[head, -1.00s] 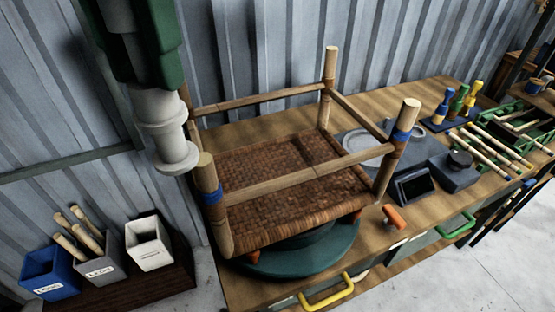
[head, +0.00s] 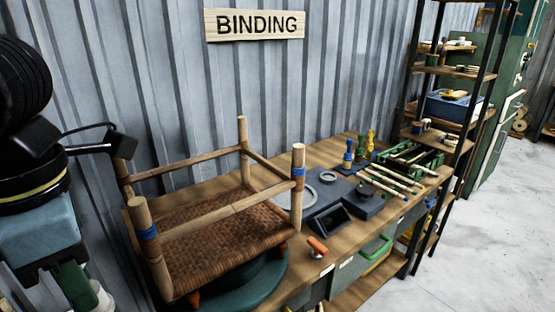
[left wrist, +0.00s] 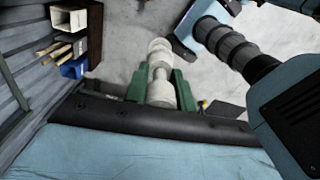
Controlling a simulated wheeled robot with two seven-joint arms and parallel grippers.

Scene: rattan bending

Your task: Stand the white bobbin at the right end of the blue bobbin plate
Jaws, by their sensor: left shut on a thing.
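My left gripper (left wrist: 159,79) shows its two green fingers shut on the white bobbin (left wrist: 159,57) in the left wrist view. The bobbin sticks out past the fingertips, with the floor beyond it. In the head view the gripper is at the lower left edge, and only a bit of the white bobbin (head: 101,298) shows. The blue bobbin plate (head: 355,166) lies far off on the bench, near the wall. A blue bobbin (head: 348,155), a green bobbin (head: 360,149) and a yellow bobbin (head: 370,142) stand upright on it. My right gripper is not in view.
A chair frame with a woven seat (head: 215,235) stands on a green turntable (head: 250,290) between my left gripper and the plate. A grey fixture (head: 365,205) and a green rack of sticks (head: 420,160) are near the plate. An orange-handled tool (head: 317,246) lies at the bench's front.

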